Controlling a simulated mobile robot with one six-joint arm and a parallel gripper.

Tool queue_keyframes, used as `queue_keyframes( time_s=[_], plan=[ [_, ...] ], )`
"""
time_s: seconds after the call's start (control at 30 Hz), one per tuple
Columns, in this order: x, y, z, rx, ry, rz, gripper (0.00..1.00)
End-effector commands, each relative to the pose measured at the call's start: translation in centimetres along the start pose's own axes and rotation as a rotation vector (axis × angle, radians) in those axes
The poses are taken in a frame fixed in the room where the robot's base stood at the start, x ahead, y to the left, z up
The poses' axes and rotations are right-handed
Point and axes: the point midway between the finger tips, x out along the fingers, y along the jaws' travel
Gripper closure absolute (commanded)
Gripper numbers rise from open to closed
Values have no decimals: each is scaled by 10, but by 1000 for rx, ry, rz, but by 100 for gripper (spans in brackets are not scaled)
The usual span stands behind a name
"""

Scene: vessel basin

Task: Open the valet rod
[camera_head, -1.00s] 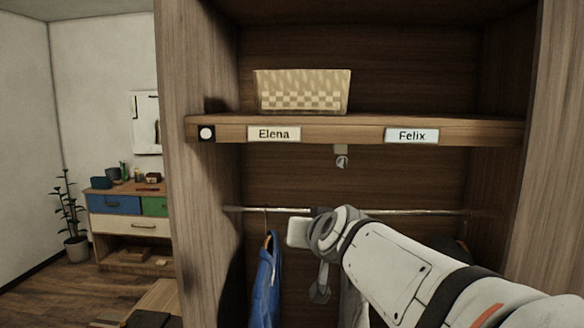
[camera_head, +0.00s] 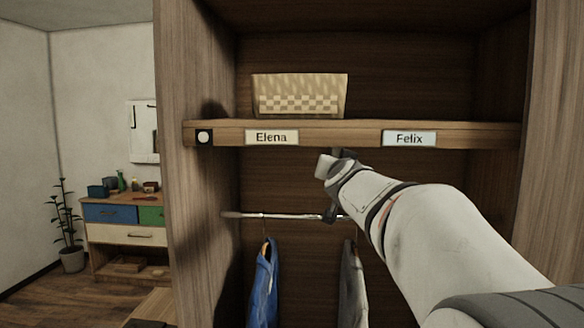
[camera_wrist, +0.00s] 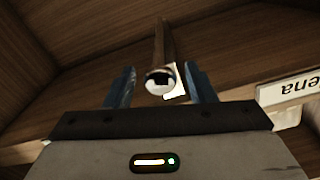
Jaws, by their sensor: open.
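The valet rod's round, pale end (camera_wrist: 160,81) shows in the wrist view between the two blue fingers of my gripper (camera_wrist: 161,87). The fingers stand apart on either side of it, with a visible gap on each side. I cannot tell how deep between them it lies. In the head view my gripper (camera_head: 338,165) is just under the shelf, between the two name labels. My arm hides most of the valet rod and the fingertips there.
The shelf (camera_head: 350,133) bears the labels "Elena" (camera_head: 271,138) and "Felix" (camera_head: 409,139) and a wicker basket (camera_head: 300,95). Below runs a clothes rail (camera_head: 280,215) with a blue garment (camera_head: 264,285) and a grey one (camera_head: 352,285). Wardrobe side walls stand on both sides.

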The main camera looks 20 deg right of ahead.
Motion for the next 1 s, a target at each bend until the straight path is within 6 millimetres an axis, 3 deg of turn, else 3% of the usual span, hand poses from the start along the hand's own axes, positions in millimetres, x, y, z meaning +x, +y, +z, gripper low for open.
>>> queue_keyframes(
  time_s=[0.3,0.9,1.0],
  plan=[
    [3,0,0,0,0,0,50],
    [3,0,0,0,-1,0,99],
    [3,0,0,0,-1,-1,100]
  ],
)
